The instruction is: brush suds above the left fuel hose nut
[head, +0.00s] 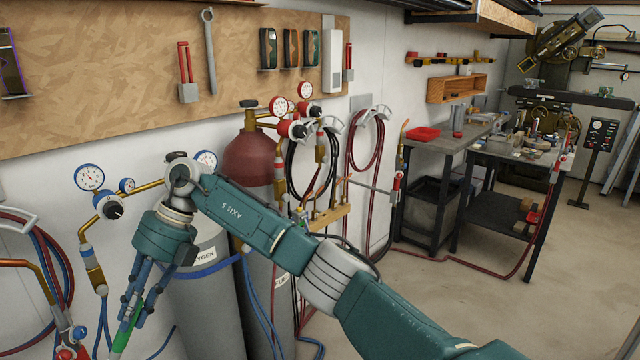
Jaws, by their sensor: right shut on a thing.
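My right gripper (135,312) hangs pointing down at the lower left. Its fingers are shut on a green handle (120,343), likely the brush, which runs off the bottom edge; no bristles or suds show. A red fitting (68,353) shows at the bottom left edge, left of the gripper, beside red and blue hoses. Brass fittings (94,272) hang below the blue-rimmed regulator (112,210). A red-rimmed regulator (291,129) sits by the maroon cylinder (250,160). I cannot tell which nut is the left fuel hose nut. My left gripper is out of view.
A grey oxygen cylinder (205,300) stands close behind the gripper, with blue hoses near it. Coiled red hose (365,145) hangs on the wall. A tool board (120,60) is above. Workbenches (455,140) stand at the right; the floor in front of them is clear.

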